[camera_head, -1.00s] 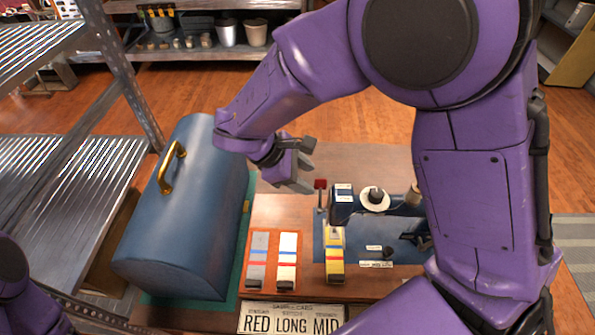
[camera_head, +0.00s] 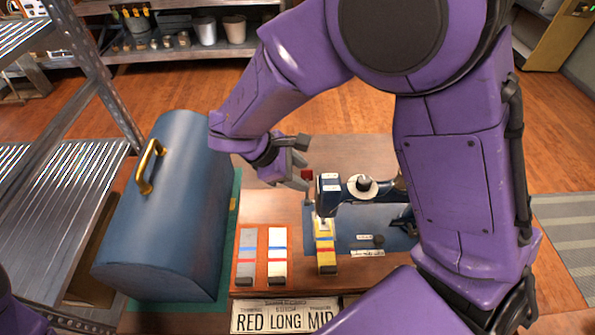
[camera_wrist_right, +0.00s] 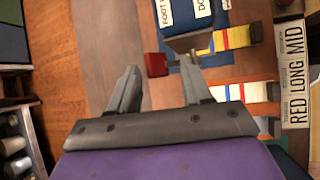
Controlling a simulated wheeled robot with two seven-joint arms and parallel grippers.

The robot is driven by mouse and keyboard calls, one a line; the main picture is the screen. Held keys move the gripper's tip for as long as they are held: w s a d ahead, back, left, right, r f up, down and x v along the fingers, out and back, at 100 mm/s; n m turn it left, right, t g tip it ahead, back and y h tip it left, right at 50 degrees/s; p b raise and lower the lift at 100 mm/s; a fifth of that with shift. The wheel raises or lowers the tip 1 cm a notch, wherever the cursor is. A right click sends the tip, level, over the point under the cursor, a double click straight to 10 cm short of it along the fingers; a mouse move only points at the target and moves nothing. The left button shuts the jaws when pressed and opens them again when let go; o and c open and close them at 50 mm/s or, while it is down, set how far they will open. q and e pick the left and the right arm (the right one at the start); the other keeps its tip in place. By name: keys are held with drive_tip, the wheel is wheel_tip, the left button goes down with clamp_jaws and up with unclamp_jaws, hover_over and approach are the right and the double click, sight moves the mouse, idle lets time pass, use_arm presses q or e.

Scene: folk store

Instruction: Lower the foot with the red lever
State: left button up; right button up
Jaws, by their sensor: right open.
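The dark blue sewing machine (camera_head: 330,188) stands on the wooden table, partly hidden by my right arm. The red lever (camera_head: 307,174) is at the left end of its head. In the right wrist view the red lever (camera_wrist_right: 156,64) lies just beyond the gap between the fingertips. My right gripper (camera_head: 301,172) is open and empty, with its fingers pointing at the lever; whether they touch it I cannot tell. A striped yellow strip (camera_head: 326,250) lies at the needle end, under the head. White labels (camera_wrist_right: 165,13) on the head are partly cut off. My left gripper is out of view.
A blue domed case (camera_head: 175,210) with a brass handle stands left of the machine. Grey and white striped strips lie on an orange board (camera_head: 261,262). A sign (camera_head: 287,317) reading RED LONG MID is at the front edge. Metal shelving (camera_head: 70,190) stands at far left.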

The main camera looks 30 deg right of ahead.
drive_tip(key=shift+s, duration=0.1)
drive_tip(key=s+a+b, duration=0.4)
drive_tip(key=s, duration=0.2)
drive_tip(key=shift+s+f+b, duration=0.25)
drive_tip(key=shift+s+b, duration=0.05)
idle(1.1)
drive_tip(key=shift+w, duration=0.1)
drive_tip(key=shift+w+d+r, duration=0.2)
drive_tip(key=shift+w+r, duration=0.05)
drive_tip(key=p+v, duration=0.3)
drive_tip(key=v, duration=0.5)
idle(0.5)
idle(0.7)
